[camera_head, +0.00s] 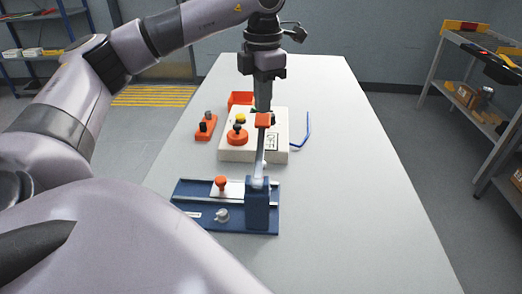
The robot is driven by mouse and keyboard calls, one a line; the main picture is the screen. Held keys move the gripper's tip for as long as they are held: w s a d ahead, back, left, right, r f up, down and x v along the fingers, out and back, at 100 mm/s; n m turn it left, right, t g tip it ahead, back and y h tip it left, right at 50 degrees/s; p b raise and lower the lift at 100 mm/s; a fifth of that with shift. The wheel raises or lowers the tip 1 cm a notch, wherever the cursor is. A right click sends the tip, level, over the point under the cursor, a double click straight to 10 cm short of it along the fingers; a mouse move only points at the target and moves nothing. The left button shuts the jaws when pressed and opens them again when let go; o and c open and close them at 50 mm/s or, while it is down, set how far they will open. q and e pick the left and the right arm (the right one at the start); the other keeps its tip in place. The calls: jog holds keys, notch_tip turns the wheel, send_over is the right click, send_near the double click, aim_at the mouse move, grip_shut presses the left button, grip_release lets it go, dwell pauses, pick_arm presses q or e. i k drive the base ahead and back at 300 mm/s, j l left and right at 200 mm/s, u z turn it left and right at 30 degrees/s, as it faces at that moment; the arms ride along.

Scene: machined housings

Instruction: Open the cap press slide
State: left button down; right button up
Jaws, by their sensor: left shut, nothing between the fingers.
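The cap press has a blue base (247,228) and a blue upright block (258,212) at the near part of the table. A grey lever (260,160) rises from the block and ends in an orange grip (263,121). A pale slide plate (234,190) with an orange knob (221,183) lies on the base, left of the block. A small silvery part (222,215) sits on the base in front. My left gripper (263,108) points down, shut and empty, at the orange grip; I cannot tell if they touch. My right gripper is out of view.
Behind the press stands a white housing (281,156) with orange and yellow knobs. An orange block (205,128) with dark knobs is left of it, an orange bin (240,98) behind, and a blue bent rod (307,130) right. The table's right side (365,200) is clear.

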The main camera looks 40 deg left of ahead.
aim_at(221, 188)
jog(key=k, duration=1)
